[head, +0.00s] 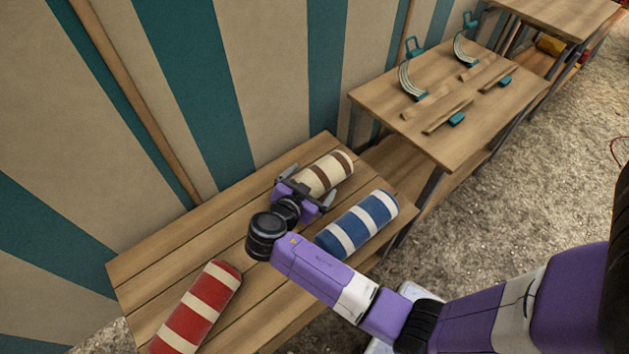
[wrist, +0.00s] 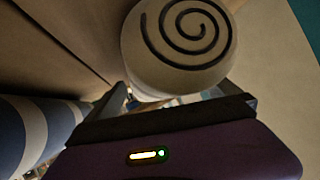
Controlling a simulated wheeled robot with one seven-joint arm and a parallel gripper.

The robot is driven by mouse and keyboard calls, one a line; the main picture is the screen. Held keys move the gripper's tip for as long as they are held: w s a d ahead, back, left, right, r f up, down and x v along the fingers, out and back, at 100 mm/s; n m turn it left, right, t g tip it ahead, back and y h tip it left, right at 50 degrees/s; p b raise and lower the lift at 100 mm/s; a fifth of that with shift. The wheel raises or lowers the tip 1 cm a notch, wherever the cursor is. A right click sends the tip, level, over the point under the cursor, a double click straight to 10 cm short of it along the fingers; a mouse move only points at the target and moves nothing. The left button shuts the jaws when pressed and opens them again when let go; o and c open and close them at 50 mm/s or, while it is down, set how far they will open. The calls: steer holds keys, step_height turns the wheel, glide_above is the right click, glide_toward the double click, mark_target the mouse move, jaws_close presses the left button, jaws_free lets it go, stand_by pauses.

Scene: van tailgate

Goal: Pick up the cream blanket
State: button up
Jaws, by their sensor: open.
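The cream blanket (head: 325,173) is a roll with brown bands, lying on the near wooden table by the striped wall. In the wrist view its round end with a dark spiral (wrist: 185,45) is close in front of my gripper. My gripper (head: 308,186) is at the near end of the roll. Its fingers are open, one on each side of the cream roll in the head view. Whether the fingers touch the roll cannot be told.
A blue-and-white roll (head: 357,224) lies just right of my gripper. A red-and-white roll (head: 198,308) lies at the table's near left. A second table (head: 490,125) with teal-handled items stands behind. The striped wall (head: 190,70) borders the left.

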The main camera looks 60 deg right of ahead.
steer(key=c, duration=1.6)
steer(key=shift+r, duration=0.1)
